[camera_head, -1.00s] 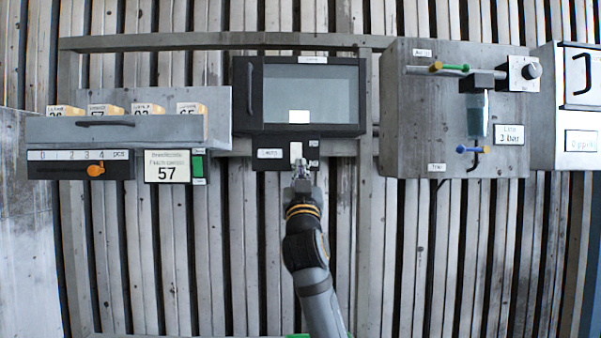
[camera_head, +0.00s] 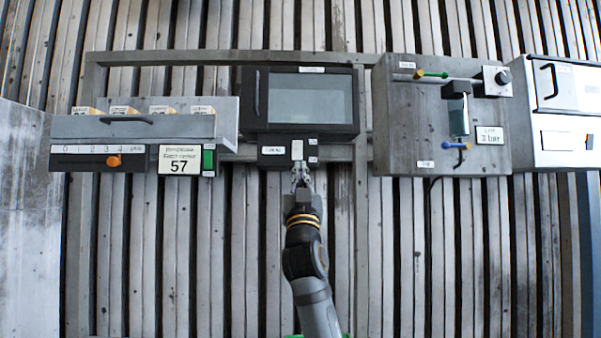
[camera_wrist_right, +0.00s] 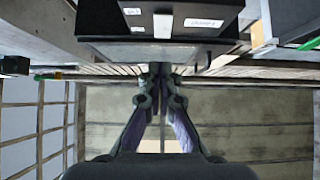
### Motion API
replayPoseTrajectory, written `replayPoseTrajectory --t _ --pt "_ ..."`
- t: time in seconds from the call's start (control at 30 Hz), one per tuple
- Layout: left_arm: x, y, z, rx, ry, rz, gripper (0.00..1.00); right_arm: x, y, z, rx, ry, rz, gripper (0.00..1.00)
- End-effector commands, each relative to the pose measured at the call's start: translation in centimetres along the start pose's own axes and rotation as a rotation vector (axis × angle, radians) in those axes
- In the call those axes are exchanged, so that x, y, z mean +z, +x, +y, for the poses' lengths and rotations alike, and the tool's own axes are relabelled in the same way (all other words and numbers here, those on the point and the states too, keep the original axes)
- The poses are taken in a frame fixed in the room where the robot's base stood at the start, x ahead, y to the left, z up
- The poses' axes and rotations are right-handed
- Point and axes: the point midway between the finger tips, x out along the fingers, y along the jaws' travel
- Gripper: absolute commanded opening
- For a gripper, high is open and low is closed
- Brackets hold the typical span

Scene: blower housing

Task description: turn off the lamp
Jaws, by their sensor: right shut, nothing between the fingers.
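A pale rocker switch (camera_head: 297,150) sits on a small black panel (camera_head: 272,161) below a dark cabinet with a grey window (camera_head: 310,98). The panel has small white labels, too blurred to read surely. In the right wrist view the pale switch (camera_wrist_right: 163,25) shows on the dark panel, at the top. My right gripper (camera_head: 300,174) is shut and empty, just below the switch; its fingertips also show together in the right wrist view (camera_wrist_right: 159,70). I cannot tell whether they touch the panel. My left gripper is not in view.
A grey drawer unit (camera_head: 165,127) with an orange slider (camera_head: 114,161) and a 57 sign (camera_head: 178,160) is at left. A grey box (camera_head: 400,125) with coloured levers is at right, beside a white box (camera_head: 548,135).

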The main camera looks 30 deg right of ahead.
Motion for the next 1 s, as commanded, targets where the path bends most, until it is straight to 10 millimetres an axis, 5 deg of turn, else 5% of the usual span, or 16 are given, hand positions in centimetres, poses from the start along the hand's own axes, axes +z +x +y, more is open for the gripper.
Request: replayPoseTrajectory --t 0.1,0.33,1.0 --pt "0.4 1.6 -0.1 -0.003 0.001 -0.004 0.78 1.0 -3.0 -0.1 -0.001 -0.001 -0.006 0.00" --pt "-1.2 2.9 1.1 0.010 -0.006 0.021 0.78 1.3 -6.3 -0.1 -0.001 -0.001 -0.005 0.00" --pt "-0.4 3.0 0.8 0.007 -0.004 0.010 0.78 1.2 -7.0 0.0 0.000 -0.001 -0.006 0.00"
